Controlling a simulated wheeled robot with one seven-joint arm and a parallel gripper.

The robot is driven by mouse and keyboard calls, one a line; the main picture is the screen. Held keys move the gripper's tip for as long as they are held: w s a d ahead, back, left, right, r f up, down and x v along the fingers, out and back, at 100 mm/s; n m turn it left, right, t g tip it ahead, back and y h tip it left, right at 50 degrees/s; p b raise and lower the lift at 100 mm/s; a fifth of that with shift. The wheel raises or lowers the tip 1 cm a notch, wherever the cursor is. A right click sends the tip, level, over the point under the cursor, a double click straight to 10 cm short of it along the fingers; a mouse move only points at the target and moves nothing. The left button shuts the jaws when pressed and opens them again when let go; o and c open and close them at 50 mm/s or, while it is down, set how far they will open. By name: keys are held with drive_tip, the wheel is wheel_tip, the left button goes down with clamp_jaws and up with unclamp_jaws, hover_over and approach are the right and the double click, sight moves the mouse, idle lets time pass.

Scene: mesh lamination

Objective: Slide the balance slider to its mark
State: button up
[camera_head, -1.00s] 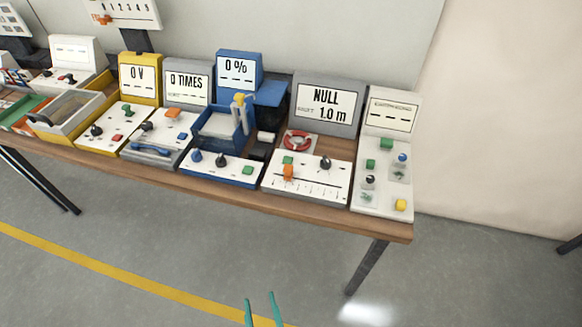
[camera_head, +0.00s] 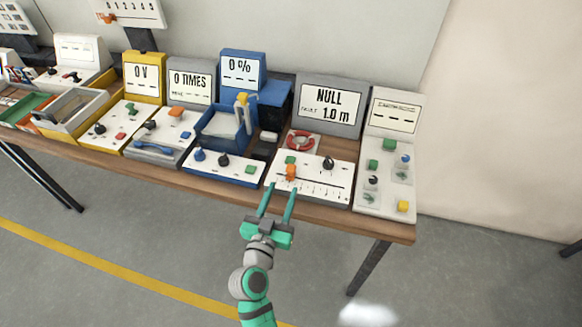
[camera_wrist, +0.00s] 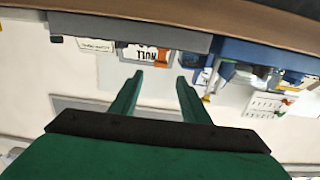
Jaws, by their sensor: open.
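The balance slider is an orange knob (camera_head: 291,172) near the left end of a dark slot on the white sloped panel (camera_head: 322,189) of the grey station. Tick marks run below the slot. The station's display (camera_head: 327,105) reads "NULL" and "1.0 m". My gripper (camera_head: 280,188) is open and empty, its two teal fingers pointing at the front edge of this panel, below the knob. I cannot tell whether it touches the panel. In the wrist view, my gripper's fingers (camera_wrist: 157,85) are apart, with the upside-down "NULL" display (camera_wrist: 146,54) beyond them.
A black knob (camera_head: 328,163) sits above the slot, right of the slider. A red ring (camera_head: 299,140) lies behind. A blue station (camera_head: 222,166) stands left and a white panel with coloured buttons (camera_head: 385,188) right. The wooden table's front edge (camera_head: 330,222) is near my gripper.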

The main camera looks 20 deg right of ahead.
sight(289, 171)
drive_tip(key=x, duration=1)
drive_tip(key=shift+w+d, duration=0.2)
clamp_jaws()
